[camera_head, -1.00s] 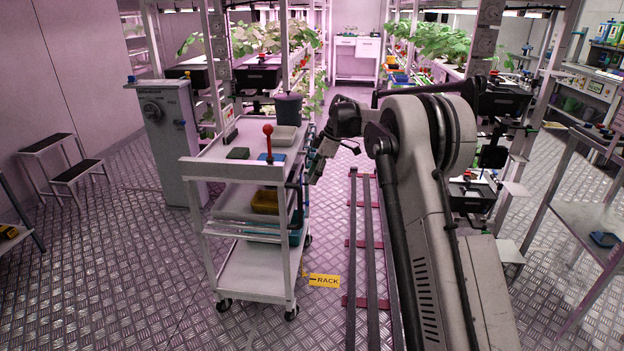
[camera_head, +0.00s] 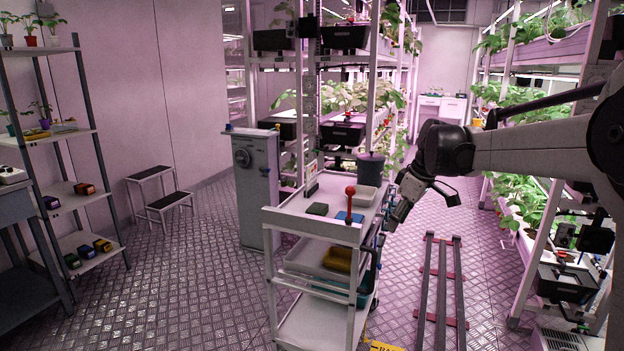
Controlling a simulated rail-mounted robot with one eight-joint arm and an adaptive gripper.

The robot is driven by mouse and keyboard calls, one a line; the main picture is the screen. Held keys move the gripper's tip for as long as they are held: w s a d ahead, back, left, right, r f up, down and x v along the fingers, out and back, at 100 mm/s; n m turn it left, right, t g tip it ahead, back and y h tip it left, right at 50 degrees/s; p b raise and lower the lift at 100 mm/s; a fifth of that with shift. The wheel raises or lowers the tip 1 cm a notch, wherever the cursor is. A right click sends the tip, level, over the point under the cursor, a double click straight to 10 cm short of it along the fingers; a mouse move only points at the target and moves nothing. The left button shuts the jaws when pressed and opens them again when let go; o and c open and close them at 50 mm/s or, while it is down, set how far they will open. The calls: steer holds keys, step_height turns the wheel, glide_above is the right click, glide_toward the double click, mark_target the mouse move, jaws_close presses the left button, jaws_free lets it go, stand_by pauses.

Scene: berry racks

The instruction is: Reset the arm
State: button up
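My arm reaches in from the right edge, with its forearm level and its wrist bent down. My gripper (camera_head: 398,212) hangs beside the right side of the white cart, near the cart's top shelf. Its fingers are dark and small, and I cannot tell whether they are open or shut. I see nothing clearly held in it. The white cart (camera_head: 318,232) carries a red-knobbed lever on a blue base (camera_head: 350,205), a dark green block (camera_head: 317,209), a pale tray (camera_head: 353,193) and a dark pot (camera_head: 371,167).
Floor rails (camera_head: 441,290) run right of the cart. A grey cabinet (camera_head: 257,190) stands behind the cart, with a step stool (camera_head: 163,205) further left. A shelf (camera_head: 80,195) stands at the left edge. Plant racks line both sides of the aisle. Floor between shelf and cart is clear.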

steer(key=s+a+r+m+t+p, duration=0.1)
steer(key=s+r+m, duration=0.25)
steer(key=s, duration=0.65)
steer(key=s+f+m+t+h+p, duration=0.1)
steer(key=s+f+m, duration=0.1)
steer(key=s, duration=1.1)
steer(key=s+a+f+m+t+h+p, duration=0.1)
steer(key=s+m, duration=0.3)
steer(key=s, duration=0.9)
steer(key=shift+s+f+m+t+h+p, duration=0.35)
steer(key=shift+s+f+t+p, duration=0.1)
steer(key=shift+f+t, duration=0.3)
